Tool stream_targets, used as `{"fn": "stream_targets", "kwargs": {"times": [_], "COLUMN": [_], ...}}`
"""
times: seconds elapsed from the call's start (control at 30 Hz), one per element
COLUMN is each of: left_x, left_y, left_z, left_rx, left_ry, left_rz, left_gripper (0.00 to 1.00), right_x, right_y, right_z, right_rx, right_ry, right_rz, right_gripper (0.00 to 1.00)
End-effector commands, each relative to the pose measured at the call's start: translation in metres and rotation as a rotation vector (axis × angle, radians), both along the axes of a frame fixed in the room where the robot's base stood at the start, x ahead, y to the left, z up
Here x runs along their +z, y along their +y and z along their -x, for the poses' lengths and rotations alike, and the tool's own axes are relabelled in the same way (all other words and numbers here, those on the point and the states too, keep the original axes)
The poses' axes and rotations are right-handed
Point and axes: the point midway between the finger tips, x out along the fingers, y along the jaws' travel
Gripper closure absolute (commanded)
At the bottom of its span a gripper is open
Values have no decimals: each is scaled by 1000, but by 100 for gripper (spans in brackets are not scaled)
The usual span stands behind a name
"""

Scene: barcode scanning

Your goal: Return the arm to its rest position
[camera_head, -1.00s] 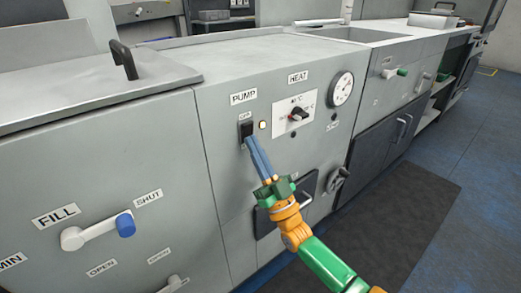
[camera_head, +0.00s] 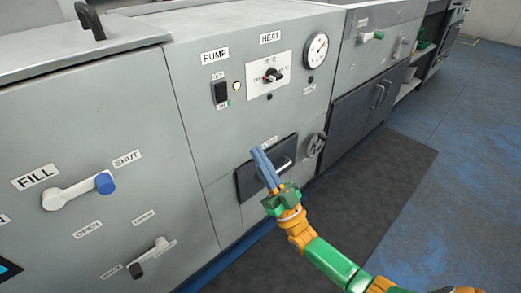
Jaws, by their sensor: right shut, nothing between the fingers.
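My right gripper (camera_head: 266,169) has green and orange parts and long blue-grey fingers. Its fingers are shut with nothing between them. It is in front of the dark drawer-like panel (camera_head: 246,184) on the grey machine's lower front, covering part of it. My right arm (camera_head: 325,258) comes in from the bottom right. The black pump switch (camera_head: 221,93) sits under the PUMP label, above and left of the gripper and clear of it. My left gripper does not show.
The grey machine front (camera_head: 120,115) carries a white FILL lever (camera_head: 75,191) with a blue end, a heat knob (camera_head: 273,75), a dial gauge (camera_head: 317,49) and a round valve handle (camera_head: 315,144). A dark mat (camera_head: 385,185) lies on the blue floor, with open room at right.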

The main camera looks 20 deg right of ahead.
Motion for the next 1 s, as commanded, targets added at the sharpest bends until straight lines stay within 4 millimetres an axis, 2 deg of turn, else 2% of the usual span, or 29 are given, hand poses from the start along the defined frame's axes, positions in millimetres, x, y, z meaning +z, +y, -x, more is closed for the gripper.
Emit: {"fn": "stream_targets", "kwargs": {"times": [0.33, 0.37, 0.43, 0.47, 0.57, 0.6, 0.67, 0.7, 0.77, 0.8, 0.9, 1.0], "left_x": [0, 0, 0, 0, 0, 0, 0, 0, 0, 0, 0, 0], "left_y": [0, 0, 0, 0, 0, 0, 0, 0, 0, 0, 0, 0], "left_z": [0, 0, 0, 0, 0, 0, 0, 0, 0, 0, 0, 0], "left_rx": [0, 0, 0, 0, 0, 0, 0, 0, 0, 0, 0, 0], "left_ry": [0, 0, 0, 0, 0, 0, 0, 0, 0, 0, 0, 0], "left_rz": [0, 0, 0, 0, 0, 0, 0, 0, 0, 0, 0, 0], "left_gripper": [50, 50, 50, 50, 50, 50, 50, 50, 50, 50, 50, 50], "right_x": [0, -1, -16, -30, -113, -155, -214, -249, -292, -315, -360, -390], "right_y": [0, 0, 5, 8, 21, 24, 24, 22, 18, 15, 6, -2], "right_z": [0, -1, -8, -14, -31, -30, -16, -2, 24, 44, 95, 149], "right_rx": [0, -1, -8, -15, -49, -64, -83, -94, -105, -111, -120, -126], "right_ry": [1, 8, 85, 154, 521, 697, 942, 1088, 1284, 1403, 1663, 1894], "right_rz": [0, 2, 24, 43, 147, 199, 272, 315, 371, 403, 472, 530], "right_gripper": [100, 100, 100, 100, 100, 100, 100, 100, 100, 100, 100, 100]}}
